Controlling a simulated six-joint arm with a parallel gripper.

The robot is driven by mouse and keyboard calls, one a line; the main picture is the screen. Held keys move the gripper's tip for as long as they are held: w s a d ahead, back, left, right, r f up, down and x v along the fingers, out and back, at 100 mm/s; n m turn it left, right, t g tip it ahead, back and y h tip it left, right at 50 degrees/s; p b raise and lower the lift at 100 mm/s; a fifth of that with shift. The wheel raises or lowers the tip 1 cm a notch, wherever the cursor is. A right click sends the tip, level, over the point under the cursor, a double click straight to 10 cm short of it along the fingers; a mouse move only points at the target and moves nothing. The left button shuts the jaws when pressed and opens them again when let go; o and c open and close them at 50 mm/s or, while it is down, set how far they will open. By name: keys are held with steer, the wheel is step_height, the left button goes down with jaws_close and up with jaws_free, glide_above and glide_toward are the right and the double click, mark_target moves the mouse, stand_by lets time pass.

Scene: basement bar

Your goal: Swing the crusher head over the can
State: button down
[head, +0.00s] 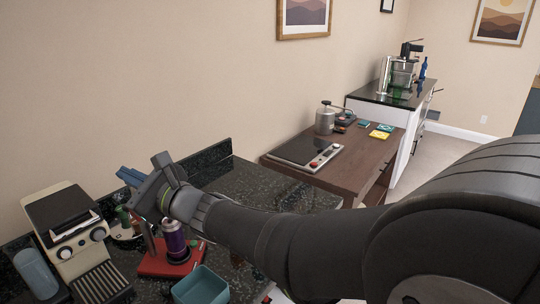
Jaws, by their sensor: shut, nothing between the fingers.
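The can crusher has a red base (153,265) on the dark speckled counter, with a red upright (148,238) at its left. A purple can (174,243) stands upright on the base. The crusher head is not clearly visible; my gripper and wrist cover the area above the can and the top of the upright, so I cannot tell which way the head points. My gripper (126,174) is shut and empty, with its blue-grey fingers pointing left, above and left of the can. I cannot tell whether it touches the crusher.
A cream espresso machine (68,225) and a blue-grey cylinder (36,272) stand left of the crusher. A teal open box (200,287) sits in front, close to the base. The counter (245,180) behind my arm is clear.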

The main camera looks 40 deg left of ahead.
steer(key=s+a+r+n+g+h, duration=0.3)
steer(key=a+n+g+h, duration=0.15)
steer(key=n, duration=0.75)
steer(key=s+a+r+n+g+h, duration=0.25)
steer(key=a+n+h, duration=0.25)
steer(key=n, duration=0.6)
steer(key=w+a+f+n+t+h, duration=0.25)
steer(key=w+n+t, duration=0.2)
steer(key=w, duration=0.35)
steer(key=w+a+f+n+t+h, duration=0.1)
steer(key=w+a+n+t+h, duration=0.2)
steer(key=w+t, duration=0.4)
steer(key=shift+n+g, duration=0.55)
steer(key=shift+g, duration=0.2)
steer(key=shift+w+d+f, duration=0.25)
steer(key=shift+d+f, duration=0.05)
steer(key=shift+f, duration=1.2)
steer(key=shift+w+d+f, duration=0.2)
steer(key=shift+d+f, duration=0.05)
steer(key=shift+f, duration=1.3)
steer(key=shift+w+d+f, duration=0.25)
steer(key=shift+d+f, duration=0.05)
steer(key=shift+f, duration=1.2)
steer(key=shift+d, duration=0.1)
